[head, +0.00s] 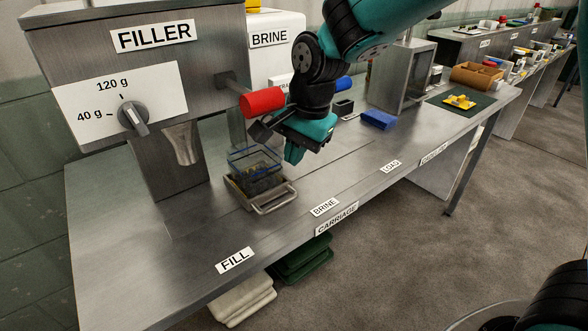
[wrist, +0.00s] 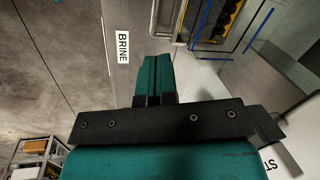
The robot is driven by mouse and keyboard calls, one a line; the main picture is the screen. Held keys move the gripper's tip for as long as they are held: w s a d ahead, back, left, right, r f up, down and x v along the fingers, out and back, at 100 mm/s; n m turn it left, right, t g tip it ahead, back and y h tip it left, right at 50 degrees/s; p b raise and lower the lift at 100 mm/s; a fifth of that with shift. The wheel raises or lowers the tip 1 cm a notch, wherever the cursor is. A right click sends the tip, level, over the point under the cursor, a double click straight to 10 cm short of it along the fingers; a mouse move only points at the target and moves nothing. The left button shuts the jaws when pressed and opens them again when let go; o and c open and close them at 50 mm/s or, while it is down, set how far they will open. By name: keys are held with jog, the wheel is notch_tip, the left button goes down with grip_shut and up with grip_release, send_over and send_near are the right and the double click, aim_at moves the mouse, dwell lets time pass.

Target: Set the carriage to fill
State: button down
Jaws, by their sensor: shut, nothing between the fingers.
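The carriage (head: 279,203) is a low metal tray with a bar handle at its front. It stands on the bench right of the filler nozzle (head: 182,143), about in line with the BRINE label (head: 325,207) and away from the FILL label (head: 235,260). A clear blue-rimmed box (head: 253,160) with dark contents sits on it. In the wrist view the carriage handle (wrist: 168,17) and box (wrist: 234,48) show at the top. My gripper (head: 292,158) is shut and empty, above and right of the carriage; its fingers (wrist: 153,60) are together in the wrist view.
The filler (head: 130,70) has a dial (head: 133,118) beside 120 g and 40 g marks. A red-ended lever (head: 262,101) sticks out close to my arm. A blue block (head: 378,119) lies farther right. The bench front strip is clear apart from labels.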

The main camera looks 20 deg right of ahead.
aim_at(296, 186)
jog(key=w+d+f+n+y, duration=0.2)
jog(key=w+d+n+y, duration=0.15)
jog(key=d+n, duration=0.35)
jog(key=w+d+f+n+y, duration=0.2)
jog(key=w+d+n, duration=0.25)
jog(key=n, duration=0.35)
jog(key=x, duration=0.8)
jog(key=shift+w+a+f, duration=0.1)
jog(key=shift+f, duration=0.2)
jog(key=a, duration=0.1)
jog(key=a+p, duration=0.1)
jog(key=s+a, duration=0.1)
jog(key=shift+s+a+f, duration=0.1)
jog(key=shift+a+f, duration=0.15)
jog(key=shift+a, duration=0.25)
